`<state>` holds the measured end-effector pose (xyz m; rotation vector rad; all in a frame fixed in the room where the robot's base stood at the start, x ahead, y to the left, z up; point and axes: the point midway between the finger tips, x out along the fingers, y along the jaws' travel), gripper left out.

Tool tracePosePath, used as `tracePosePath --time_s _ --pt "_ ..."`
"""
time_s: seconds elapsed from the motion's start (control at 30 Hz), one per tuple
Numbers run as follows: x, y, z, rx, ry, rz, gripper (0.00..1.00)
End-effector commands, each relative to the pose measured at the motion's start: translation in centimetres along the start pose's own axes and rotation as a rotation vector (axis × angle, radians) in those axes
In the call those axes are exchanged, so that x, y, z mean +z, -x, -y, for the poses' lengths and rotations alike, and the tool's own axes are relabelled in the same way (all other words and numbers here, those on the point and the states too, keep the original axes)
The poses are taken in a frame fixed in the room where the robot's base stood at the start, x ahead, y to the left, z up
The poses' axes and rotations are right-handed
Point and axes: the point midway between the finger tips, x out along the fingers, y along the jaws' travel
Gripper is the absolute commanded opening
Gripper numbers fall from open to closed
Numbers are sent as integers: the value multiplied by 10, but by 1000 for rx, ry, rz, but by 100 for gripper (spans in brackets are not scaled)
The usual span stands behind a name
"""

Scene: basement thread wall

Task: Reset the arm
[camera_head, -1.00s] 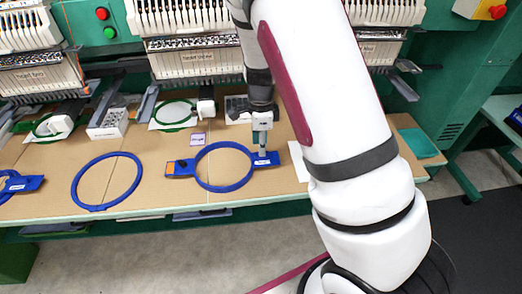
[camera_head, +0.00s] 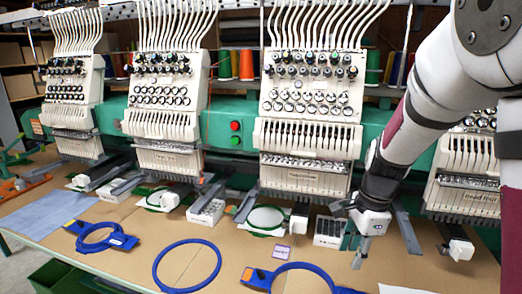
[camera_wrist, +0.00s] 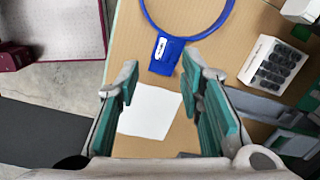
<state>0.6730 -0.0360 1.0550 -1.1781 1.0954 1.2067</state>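My gripper (camera_head: 360,250) hangs in front of the machines at the right, pointing down over the tan table (camera_head: 222,232). In the wrist view my gripper (camera_wrist: 163,82) is open, with its green-padded fingers wide apart and nothing between them. A blue hoop (camera_head: 290,266) with end tabs lies on the table, left of my gripper and cut off by the lower picture edge. Its blue tab (camera_wrist: 166,56) shows beyond the fingertips in the wrist view, apart from them. A white sheet (camera_wrist: 150,112) lies below the fingers.
Embroidery machine heads (camera_head: 310,90) line the back of the table close behind my gripper. A box of dark pieces (camera_head: 328,232) stands beside it; it also shows in the wrist view (camera_wrist: 272,65). Another blue hoop (camera_head: 187,264) lies further left.

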Motion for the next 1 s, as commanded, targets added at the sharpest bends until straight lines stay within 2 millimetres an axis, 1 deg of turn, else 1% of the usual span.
tracePosePath --time_s 0.03,0.2,0.4,0.5,0.63,0.7,0.8,0.9,1.0 --pt "7 18 -9 -27 82 20 34" --pt "24 63 -41 -95 381 41 34" --pt "39 107 -86 -178 738 2 34" --pt "44 124 -110 -211 915 -44 34" --pt "48 140 -142 -240 1141 -131 34" --pt "49 147 -158 -246 1254 -186 34" --pt "49 152 -177 -243 1389 -260 34" --pt "49 155 -191 -232 1486 -318 34" --pt "48 156 -198 -221 1543 -355 34"
